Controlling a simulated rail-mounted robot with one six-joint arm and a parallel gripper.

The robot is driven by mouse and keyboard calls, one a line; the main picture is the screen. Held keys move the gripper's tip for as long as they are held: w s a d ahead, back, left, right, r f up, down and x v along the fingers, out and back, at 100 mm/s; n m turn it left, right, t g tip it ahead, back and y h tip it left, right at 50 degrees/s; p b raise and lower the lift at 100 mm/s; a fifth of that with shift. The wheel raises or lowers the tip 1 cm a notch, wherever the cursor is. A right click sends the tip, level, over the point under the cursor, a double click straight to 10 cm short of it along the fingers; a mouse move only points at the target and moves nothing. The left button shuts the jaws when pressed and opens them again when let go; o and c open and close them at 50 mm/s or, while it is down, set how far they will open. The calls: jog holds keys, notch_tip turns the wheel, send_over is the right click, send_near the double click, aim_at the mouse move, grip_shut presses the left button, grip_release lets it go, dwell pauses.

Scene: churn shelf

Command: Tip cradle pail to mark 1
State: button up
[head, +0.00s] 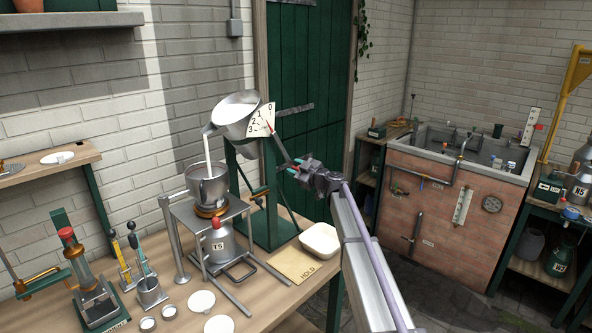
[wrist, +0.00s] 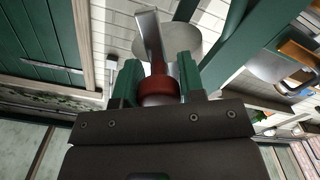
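The metal cradle pail (head: 236,108) is tilted to the left on its green stand (head: 268,215), and a white stream (head: 207,150) runs from its lip into the metal funnel-like vessel (head: 208,187) below. A white dial plate (head: 258,122) marked 0 to 3 sits at the pail's right side. A red pointer shows on it, but its exact reading is too small to tell. A grey lever (head: 282,150) runs from the dial down to my gripper (head: 298,170). In the wrist view, my green fingers (wrist: 159,80) sit on both sides of the lever's dark red grip (wrist: 159,92), apparently touching it.
Below the vessel, a metal can labelled T5 (head: 219,245) stands inside a frame (head: 246,213). A HOLD board (head: 293,264) and a white tray (head: 320,240) lie to the right. White discs (head: 201,302) and hand tools (head: 146,270) are at the front left.

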jog(key=o, duration=0.4)
jog(key=v, duration=1)
jog(key=shift+s+d, duration=0.3)
jog(key=s+a+f+m+g+h, duration=0.15)
jog(key=s+f+m+g, duration=0.3)
jog(key=s, duration=0.45)
jog(key=s+a+f+m+g+h, duration=0.1)
jog(key=s+f+m+g+h, duration=0.1)
jog(key=s+f+m+g, duration=0.5)
jog(key=s+d+f+m+h, duration=0.1)
jog(key=s+f+h, duration=0.1)
jog(key=s, duration=0.7)
jog(key=s+d+f+m+g+h, duration=0.1)
jog(key=s+d+h, duration=0.1)
jog(key=s, duration=0.8)
jog(key=s+d+f+m+g+h, duration=0.1)
jog(key=s+h, duration=0.3)
jog(key=s, duration=0.6)
jog(key=shift+s+d+f+h, duration=0.15)
jog(key=shift+d+f, duration=0.1)
jog(key=shift+f, duration=0.2)
jog(key=shift+w+d+f+h, duration=0.1)
jog(key=shift+d+f, duration=0.15)
jog(key=shift+f, duration=0.15)
